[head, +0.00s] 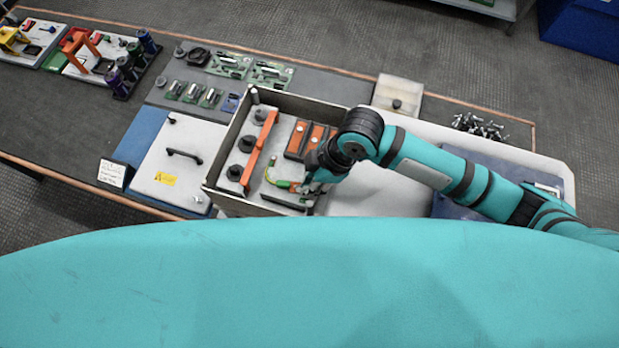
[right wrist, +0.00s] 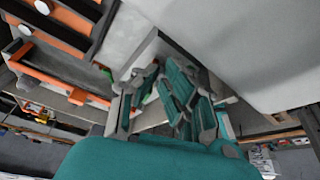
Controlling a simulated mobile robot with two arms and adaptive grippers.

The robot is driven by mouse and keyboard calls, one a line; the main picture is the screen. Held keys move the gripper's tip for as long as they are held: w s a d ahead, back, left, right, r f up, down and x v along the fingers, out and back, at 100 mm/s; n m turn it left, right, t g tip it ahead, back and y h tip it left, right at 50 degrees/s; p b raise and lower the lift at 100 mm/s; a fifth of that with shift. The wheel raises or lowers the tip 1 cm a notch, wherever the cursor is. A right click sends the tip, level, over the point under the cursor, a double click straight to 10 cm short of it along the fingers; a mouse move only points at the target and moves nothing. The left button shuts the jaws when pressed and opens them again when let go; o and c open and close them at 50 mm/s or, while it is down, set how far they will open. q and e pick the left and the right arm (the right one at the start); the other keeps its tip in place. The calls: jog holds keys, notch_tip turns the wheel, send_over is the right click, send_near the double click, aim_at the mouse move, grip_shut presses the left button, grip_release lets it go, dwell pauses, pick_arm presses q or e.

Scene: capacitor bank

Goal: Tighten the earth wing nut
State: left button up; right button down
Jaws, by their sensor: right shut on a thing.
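An open grey metal box (head: 213,170) stands on the bench in the head view. A green-and-yellow earth lead (head: 281,184) curves along its near right part. My right gripper (head: 305,188) is at the lead's right end, inside the box near its front right corner. Its fingers (right wrist: 160,88) also show in the right wrist view, closed together beside the box wall. It is shut on the earth wing nut, which the fingers hide. My left gripper does not show.
An orange bar (head: 262,145) and several dark round capacitor tops are in the box's left part. Orange-and-black blocks (head: 297,138) stand behind the lead. A white lid with a black handle (head: 184,155) lies left. Loose bolts (head: 478,126) lie right, behind my arm.

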jog(key=shift+r, duration=0.1)
dwell(0.4)
jog(key=c, duration=1.4)
grip_release()
jog(key=shift+c, duration=0.2)
jog(key=v, duration=1.2)
jog(key=shift+s+a, duration=0.1)
